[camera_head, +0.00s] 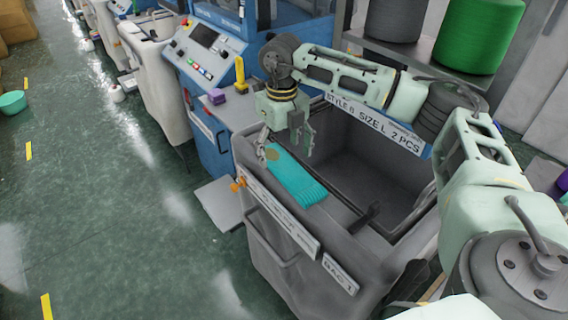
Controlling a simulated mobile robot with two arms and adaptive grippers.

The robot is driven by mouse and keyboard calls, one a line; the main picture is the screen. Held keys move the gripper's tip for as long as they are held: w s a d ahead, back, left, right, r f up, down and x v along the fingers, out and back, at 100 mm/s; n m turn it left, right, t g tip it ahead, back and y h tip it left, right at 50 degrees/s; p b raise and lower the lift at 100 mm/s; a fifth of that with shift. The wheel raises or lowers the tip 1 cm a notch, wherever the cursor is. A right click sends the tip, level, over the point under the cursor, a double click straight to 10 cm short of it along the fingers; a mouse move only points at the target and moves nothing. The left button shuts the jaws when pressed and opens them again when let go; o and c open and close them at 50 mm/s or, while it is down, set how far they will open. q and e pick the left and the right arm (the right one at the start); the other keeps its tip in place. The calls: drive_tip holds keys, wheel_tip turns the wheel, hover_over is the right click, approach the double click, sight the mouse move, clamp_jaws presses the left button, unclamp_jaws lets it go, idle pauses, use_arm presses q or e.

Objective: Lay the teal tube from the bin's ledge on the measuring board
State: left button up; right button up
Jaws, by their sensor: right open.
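The teal tube (303,185) is a flat, ribbed length of knit. It lies on the near left ledge of the grey bin (272,258). My right gripper (285,153) is open over the far end of the tube, pointing down, with one finger to each side of it. I cannot tell whether the fingers touch the tube. My left gripper is out of view. I cannot make out a measuring board in this view.
The bin's deep hollow (375,160) lies right of the tube. A black handle-like piece (366,216) sits on the ledge nearer me. A blue knitting machine (208,60) stands behind. A shelf holds a green cone (480,38) and a grey cone (396,18). The floor at left is largely clear.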

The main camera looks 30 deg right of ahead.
sight(280, 163)
drive_tip(key=shift+w+f, duration=0.1)
drive_tip(key=shift+f, duration=1.25)
drive_tip(key=c, duration=1)
drive_tip(key=shift+o, duration=0.2)
drive_tip(key=shift+r, duration=0.1)
